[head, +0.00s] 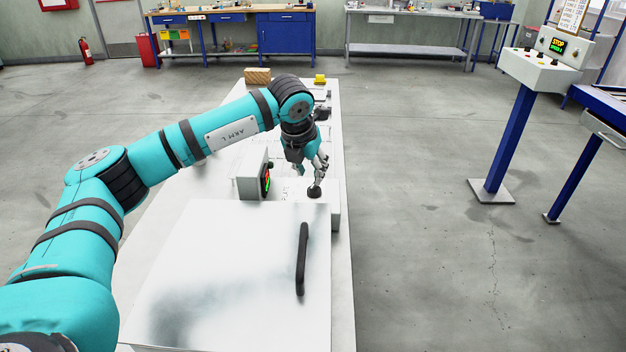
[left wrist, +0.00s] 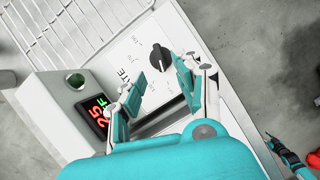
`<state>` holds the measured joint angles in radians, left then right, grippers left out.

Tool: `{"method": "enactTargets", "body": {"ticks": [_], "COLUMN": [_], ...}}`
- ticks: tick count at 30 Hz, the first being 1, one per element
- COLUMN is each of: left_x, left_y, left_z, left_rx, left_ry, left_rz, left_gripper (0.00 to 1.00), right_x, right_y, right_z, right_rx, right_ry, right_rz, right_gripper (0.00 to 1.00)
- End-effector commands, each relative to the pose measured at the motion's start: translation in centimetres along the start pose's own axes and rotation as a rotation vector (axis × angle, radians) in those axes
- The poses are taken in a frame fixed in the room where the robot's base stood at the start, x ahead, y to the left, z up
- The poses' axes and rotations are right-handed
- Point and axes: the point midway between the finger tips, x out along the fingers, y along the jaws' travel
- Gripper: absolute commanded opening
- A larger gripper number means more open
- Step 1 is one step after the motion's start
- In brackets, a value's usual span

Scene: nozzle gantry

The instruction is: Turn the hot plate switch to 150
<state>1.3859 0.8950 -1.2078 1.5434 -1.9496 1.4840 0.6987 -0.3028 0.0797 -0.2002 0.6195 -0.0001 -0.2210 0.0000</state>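The hot plate switch is a black knob (left wrist: 160,57) with a white pointer line on a white panel (left wrist: 128,50) with printed marks, too small to read surely. In the head view the knob (head: 314,191) is just below my left gripper (head: 319,171). In the left wrist view my left gripper (left wrist: 161,78) is open, its teal pads apart and empty, with the knob beyond the gap. A display box (left wrist: 85,105) beside the panel shows red and green characters.
A white lid with a black handle (head: 302,260) lies nearer on the white table (head: 342,285). A wire rack (left wrist: 75,35) is beside the panel. A brown block (head: 257,76) and yellow item (head: 320,80) are at the far end.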

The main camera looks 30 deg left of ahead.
Motion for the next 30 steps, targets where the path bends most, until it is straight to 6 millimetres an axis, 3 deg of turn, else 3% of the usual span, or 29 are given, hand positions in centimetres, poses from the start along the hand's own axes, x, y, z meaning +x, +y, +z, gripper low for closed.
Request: {"method": "enactTargets", "body": {"ticks": [3,9,21,28,30], "left_x": [2.2,4.7,5.5,5.5,5.5], "left_y": [0.0,0.0,0.0,0.1,0.1], "left_z": [0.0,0.0,0.0,0.0,0.0], "left_rx": [-0.001,-0.001,0.0,0.0,-0.001], "left_ry": [0.003,0.002,0.0,0.0,0.0], "left_rz": [0.0,0.0,0.0,0.001,0.001], "left_gripper": [0.34,0.34,0.34,0.04,0.0], "right_x": [-0.4,-0.7,-0.7,-0.7,-0.7], "right_y": [0.0,0.0,0.1,0.1,0.1], "right_z": [-0.1,-0.2,-0.3,-0.4,-0.4], "right_rx": [0.0,0.001,0.001,0.001,0.001], "right_ry": [0.001,0.002,0.005,0.005,0.005], "right_rz": [0.0,0.0,0.001,0.001,0.001], "right_gripper": [0.4,0.4,0.4,0.4,0.4]}}
